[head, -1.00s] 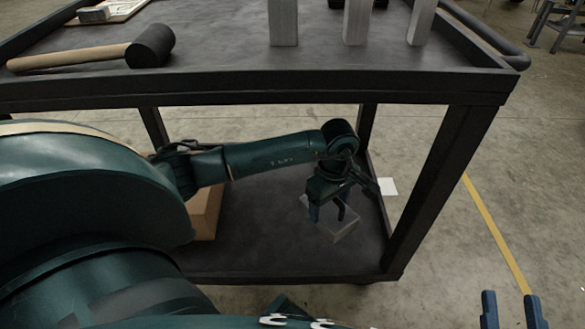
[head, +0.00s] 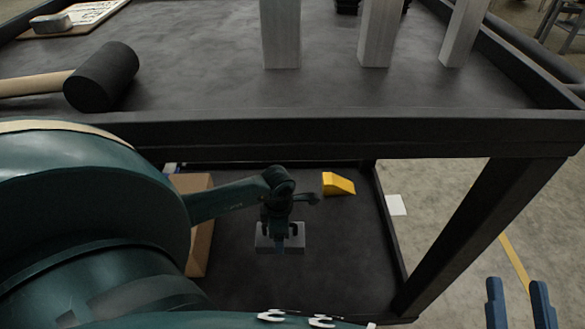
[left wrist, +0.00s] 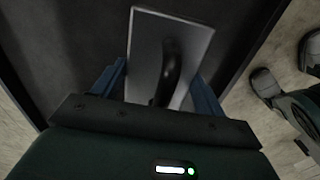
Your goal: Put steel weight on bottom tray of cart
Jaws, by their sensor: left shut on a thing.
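The steel weight (head: 295,242) is a grey block at the bottom tray (head: 345,255) of the black cart. It looks about level; I cannot tell whether it touches the tray. My left gripper (head: 281,240) reaches in below the top tray and is shut on the weight. In the left wrist view the weight (left wrist: 145,55) shows a flat grey face and a dark handle, between blue fingers. My right gripper (head: 518,303) is open and empty, outside the cart at the lower right.
A cardboard box (head: 199,225) stands left of the weight on the bottom tray, and a yellow wedge-shaped thing (head: 338,184) lies behind it. The top tray (head: 200,80) overhangs, carrying a mallet (head: 102,77) and metal bars (head: 281,35). A cart leg (head: 465,235) is at right.

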